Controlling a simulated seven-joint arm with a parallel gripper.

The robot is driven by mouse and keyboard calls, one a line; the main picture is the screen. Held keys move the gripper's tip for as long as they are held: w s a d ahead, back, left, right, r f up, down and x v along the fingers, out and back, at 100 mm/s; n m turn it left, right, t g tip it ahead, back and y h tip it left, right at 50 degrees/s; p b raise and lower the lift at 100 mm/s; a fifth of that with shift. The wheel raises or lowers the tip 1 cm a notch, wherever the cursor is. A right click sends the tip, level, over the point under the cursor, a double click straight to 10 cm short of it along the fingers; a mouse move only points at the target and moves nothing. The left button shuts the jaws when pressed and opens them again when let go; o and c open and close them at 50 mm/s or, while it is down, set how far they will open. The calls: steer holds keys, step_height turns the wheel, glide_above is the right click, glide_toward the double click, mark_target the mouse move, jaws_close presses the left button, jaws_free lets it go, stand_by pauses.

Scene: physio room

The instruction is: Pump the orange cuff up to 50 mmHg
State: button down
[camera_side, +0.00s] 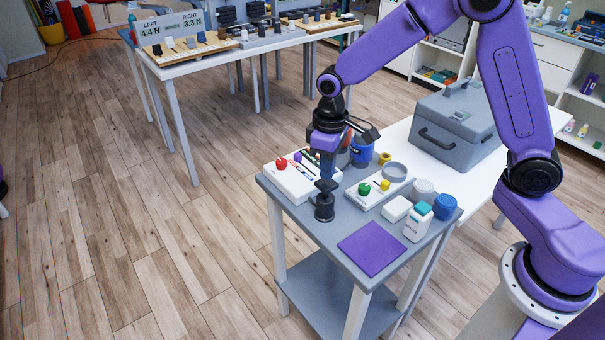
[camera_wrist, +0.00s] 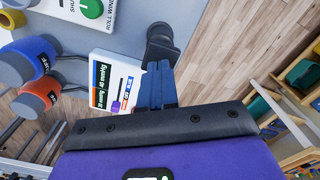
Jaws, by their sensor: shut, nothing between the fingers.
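My gripper (camera_side: 326,184) is shut and empty, pointing down over a black pump (camera_side: 324,208) at the near left corner of the small grey table. In the wrist view its blue fingers (camera_wrist: 157,66) end at the black pump (camera_wrist: 162,42); I cannot tell whether they touch it. The orange cuff (camera_wrist: 38,94) is wrapped around a grey roll beside the blue cuff (camera_wrist: 32,58). A white gauge box (camera_side: 293,186) stands by the pump.
A grey case (camera_side: 458,125) stands on the white table behind. Floor is open at left.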

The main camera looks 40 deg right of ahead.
mark_target(327, 183)
steer(key=shift+f, duration=0.1)
steer(key=shift+f, duration=1.85)
steer(key=shift+r, duration=1.85)
steer(key=shift+f, duration=0.15)
steer(key=shift+f, duration=1.75)
steer(key=shift+r, duration=1.95)
